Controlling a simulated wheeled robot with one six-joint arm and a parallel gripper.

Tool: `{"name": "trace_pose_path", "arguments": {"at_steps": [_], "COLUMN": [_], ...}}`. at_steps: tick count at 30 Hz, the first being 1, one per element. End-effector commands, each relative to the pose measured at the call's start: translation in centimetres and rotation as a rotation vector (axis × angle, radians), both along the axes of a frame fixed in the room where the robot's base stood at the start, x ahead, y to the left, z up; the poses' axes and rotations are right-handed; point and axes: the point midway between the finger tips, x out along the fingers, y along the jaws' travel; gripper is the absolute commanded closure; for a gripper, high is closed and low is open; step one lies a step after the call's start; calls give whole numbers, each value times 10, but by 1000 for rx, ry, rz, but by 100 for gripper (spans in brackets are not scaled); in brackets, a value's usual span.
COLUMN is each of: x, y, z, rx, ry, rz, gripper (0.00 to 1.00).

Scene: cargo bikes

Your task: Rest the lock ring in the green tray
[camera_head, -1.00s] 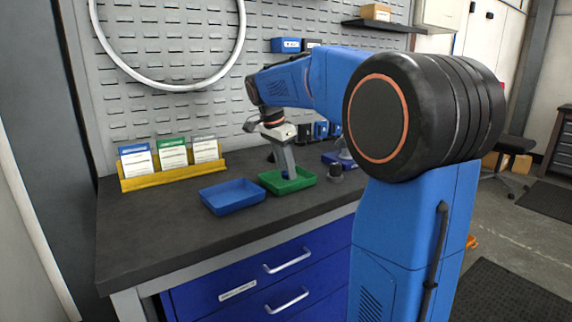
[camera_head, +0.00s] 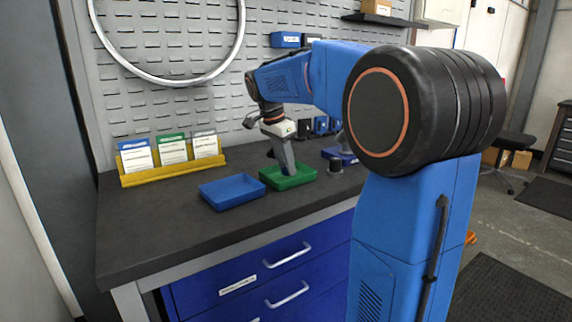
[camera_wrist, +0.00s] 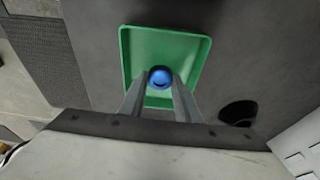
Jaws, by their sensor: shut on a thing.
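The green tray (camera_head: 302,181) stands on the dark bench top. It also shows in the wrist view (camera_wrist: 193,50), where its floor looks bare apart from what my gripper holds. My gripper (camera_head: 290,171) points down into the tray area, with its fingers tilted. In the wrist view, its two fingers (camera_wrist: 159,86) are closed on a small round blue thing (camera_wrist: 160,74), which I take to be the lock ring. It is over the tray's floor. I cannot tell whether it touches the floor. In the head view the fingers and tray wall mostly hide it.
A blue tray (camera_head: 232,193) lies just left of the green tray. A yellow rack (camera_head: 130,178) with cards is at the back left. A pegboard (camera_head: 180,95) rises behind. The bench's front left is clear.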

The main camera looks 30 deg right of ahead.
Motion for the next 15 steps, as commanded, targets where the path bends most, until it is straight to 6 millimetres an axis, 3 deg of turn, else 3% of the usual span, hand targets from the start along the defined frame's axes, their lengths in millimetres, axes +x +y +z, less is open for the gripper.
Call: {"name": "trace_pose_path", "arguments": {"at_steps": [15], "x": [0], "y": [0], "z": [-5], "rx": [0], "ry": [0], "rz": [0], "gripper": [100]}}
